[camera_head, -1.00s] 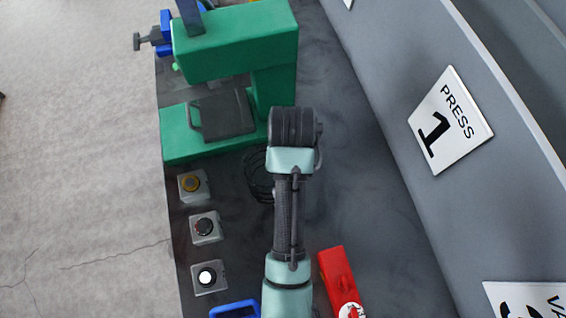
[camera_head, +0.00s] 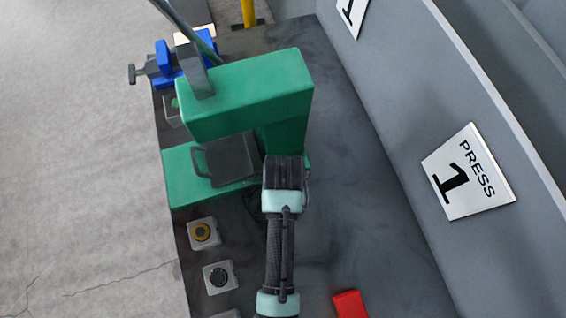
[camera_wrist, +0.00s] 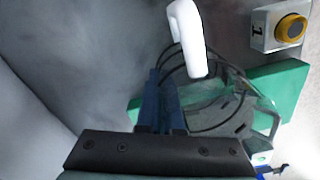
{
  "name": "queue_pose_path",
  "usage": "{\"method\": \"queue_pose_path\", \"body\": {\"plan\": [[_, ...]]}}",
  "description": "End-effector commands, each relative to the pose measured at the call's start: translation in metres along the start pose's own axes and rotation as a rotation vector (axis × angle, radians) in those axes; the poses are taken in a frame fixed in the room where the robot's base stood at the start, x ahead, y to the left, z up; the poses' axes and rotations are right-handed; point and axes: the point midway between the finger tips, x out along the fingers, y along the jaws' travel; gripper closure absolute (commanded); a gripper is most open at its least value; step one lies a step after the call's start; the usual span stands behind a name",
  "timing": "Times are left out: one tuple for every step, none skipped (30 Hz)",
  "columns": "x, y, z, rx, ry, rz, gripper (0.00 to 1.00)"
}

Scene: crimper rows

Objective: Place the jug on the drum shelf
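In the wrist view, the two dark blue fingers of my gripper (camera_wrist: 164,84) stand close together, with only a narrow gap between them. Whether something thin or clear is held there cannot be told. A white, curved, handle-like piece (camera_wrist: 190,38) is just right of the fingertips. Faint see-through edges show below and right of it; this may be the jug, but I cannot be sure. In the head view, my arm hides the gripper, and no jug can be made out. No drum shelf can be recognised in either view.
A green press (camera_head: 250,92) with a black handled plate (camera_head: 232,158) stands on the dark bench (camera_head: 350,190). Button boxes (camera_head: 204,233) line the left edge. A blue vise (camera_head: 165,62) is behind, a red object (camera_head: 349,304) in front. A grey wall with a PRESS 1 sign (camera_head: 468,172) borders the right.

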Motion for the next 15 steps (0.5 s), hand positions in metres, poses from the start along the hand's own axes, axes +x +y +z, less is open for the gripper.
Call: {"method": "queue_pose_path", "body": {"plan": [[0.007,0.000,0.001,0.001,-0.005,0.000,1.00],[0.011,0.000,0.001,0.001,-0.004,0.000,1.00],[0.017,0.001,0.001,0.001,-0.004,0.000,1.00],[0.020,0.001,0.000,0.001,-0.002,0.000,1.00],[0.022,0.000,0.001,0.001,-0.003,0.000,1.00],[0.025,0.000,0.000,0.001,-0.001,0.000,1.00],[0.026,0.000,0.000,0.001,0.000,0.000,1.00],[0.027,0.000,0.000,0.001,0.000,0.000,1.00],[0.028,0.000,0.000,0.000,0.001,0.000,1.00],[0.028,0.000,0.000,0.000,0.001,0.000,1.00],[0.028,0.000,0.000,0.000,0.001,0.000,1.00],[0.028,0.000,0.000,0.000,0.001,0.000,1.00],[0.028,0.000,0.000,0.000,0.001,0.000,1.00],[0.028,0.000,0.000,0.000,0.001,0.000,1.00],[0.028,0.000,0.000,0.000,0.001,0.000,1.00]]}}
